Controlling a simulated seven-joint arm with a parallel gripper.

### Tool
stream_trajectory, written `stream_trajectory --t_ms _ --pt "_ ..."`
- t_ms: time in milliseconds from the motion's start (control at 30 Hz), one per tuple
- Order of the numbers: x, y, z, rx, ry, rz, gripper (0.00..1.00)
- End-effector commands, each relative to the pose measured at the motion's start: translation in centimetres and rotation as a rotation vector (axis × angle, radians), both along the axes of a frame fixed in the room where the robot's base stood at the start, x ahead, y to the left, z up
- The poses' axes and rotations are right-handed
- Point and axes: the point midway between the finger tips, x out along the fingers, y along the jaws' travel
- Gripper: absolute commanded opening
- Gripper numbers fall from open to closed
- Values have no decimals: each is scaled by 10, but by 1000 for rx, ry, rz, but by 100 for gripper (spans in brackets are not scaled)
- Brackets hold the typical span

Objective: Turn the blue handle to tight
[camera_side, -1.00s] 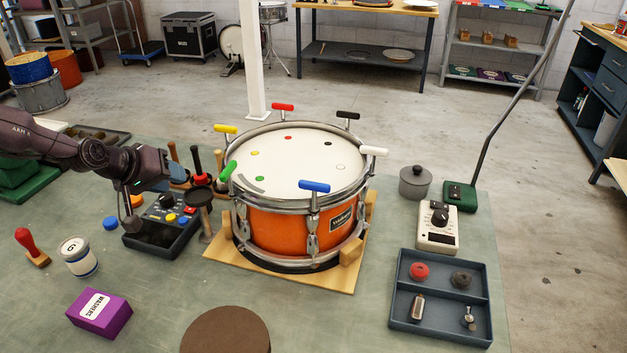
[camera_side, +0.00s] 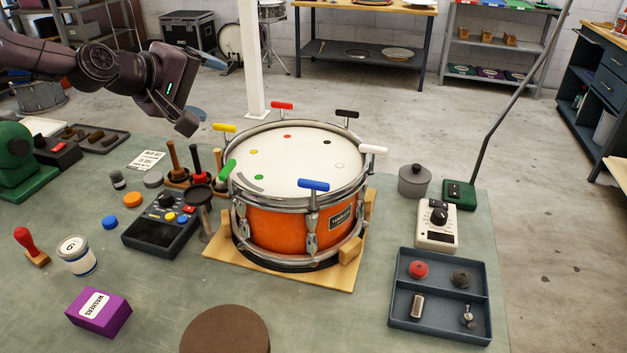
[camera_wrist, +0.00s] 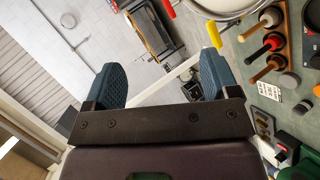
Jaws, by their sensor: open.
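The blue handle (camera_side: 314,186) is a T-shaped key on the near rim of the orange snare drum (camera_side: 280,218), its bar lying roughly left to right. Other handles on the rim are yellow (camera_side: 224,128), red (camera_side: 281,106), black (camera_side: 347,114), white (camera_side: 373,150) and green (camera_side: 228,170). My gripper shows in the wrist view (camera_wrist: 162,85) with its two blue ribbed fingers wide apart and nothing between them. In the side view my arm's end is raised at the upper left, well away from the blue handle. The blue handle is not visible in the wrist view.
The drum sits on a wooden base (camera_side: 262,277). Left of it stand mallets in a rack (camera_side: 180,180), a black stand (camera_side: 203,215) and a control box (camera_side: 162,228). A divided tray (camera_side: 440,296) and a cream meter (camera_side: 437,226) lie right. The air above the drum is clear.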

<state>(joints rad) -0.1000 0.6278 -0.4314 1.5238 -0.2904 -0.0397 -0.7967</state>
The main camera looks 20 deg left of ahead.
Motion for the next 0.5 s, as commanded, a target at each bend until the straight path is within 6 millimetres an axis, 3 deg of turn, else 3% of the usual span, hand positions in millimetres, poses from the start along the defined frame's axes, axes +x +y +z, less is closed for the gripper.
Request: stream_trajectory --t_ms 167,267,400,500 --pt "-14 -68 2 -368 -10 153 81" --pt "-33 -111 2 -671 -2 280 81" --pt "-75 -158 -1 -1120 18 466 81" --pt "-108 -178 -5 -1397 22 573 81"
